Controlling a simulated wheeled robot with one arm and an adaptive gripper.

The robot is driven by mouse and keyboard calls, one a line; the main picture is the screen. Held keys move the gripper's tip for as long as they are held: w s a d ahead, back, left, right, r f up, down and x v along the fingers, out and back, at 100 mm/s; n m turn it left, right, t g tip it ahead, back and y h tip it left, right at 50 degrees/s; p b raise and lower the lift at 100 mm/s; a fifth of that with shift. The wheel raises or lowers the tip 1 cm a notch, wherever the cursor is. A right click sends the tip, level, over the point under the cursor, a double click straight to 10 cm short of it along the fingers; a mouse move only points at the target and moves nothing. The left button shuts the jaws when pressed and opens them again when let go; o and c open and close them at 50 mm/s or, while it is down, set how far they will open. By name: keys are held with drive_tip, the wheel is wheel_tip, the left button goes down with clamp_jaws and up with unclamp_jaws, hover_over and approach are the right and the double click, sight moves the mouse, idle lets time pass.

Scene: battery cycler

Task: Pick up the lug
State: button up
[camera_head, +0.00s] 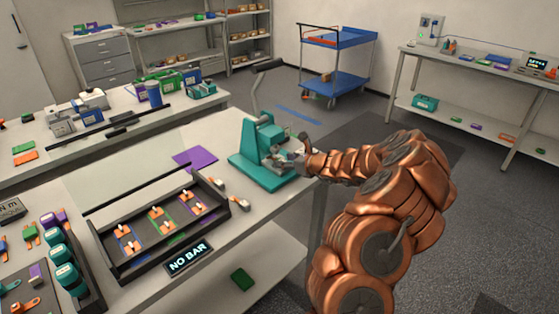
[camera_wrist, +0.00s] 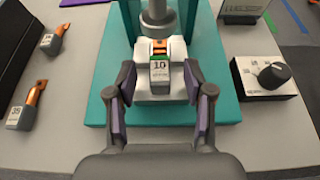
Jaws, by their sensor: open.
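A lug (camera_wrist: 160,72) with a grey block marked 10 and an orange and green end sits on the pale anvil (camera_wrist: 150,98) of a teal press (camera_wrist: 112,62), under its grey ram (camera_wrist: 157,18). The press also shows in the head view (camera_head: 262,177) at the bench's right end. My gripper (camera_wrist: 160,80) is open, with its two purple-padded fingers on either side of the lug and apart from it. In the head view my gripper (camera_head: 297,160) reaches the press from the right, and the lug is too small to make out there.
Two other lugs, (camera_wrist: 50,40) and (camera_wrist: 25,108), lie on the bench left of the press. A small box with a black knob (camera_wrist: 265,76) stands right of it. In the head view, a black divided tray (camera_head: 108,270) and a NO BAR display (camera_head: 188,256) are to the left.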

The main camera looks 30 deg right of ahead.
drive_tip(key=shift+w+a+f, duration=0.15)
drive_tip(key=shift+w+f, duration=0.15)
drive_tip(key=shift+w, duration=0.35)
drive_tip(key=shift+c, duration=0.4)
clamp_jaws()
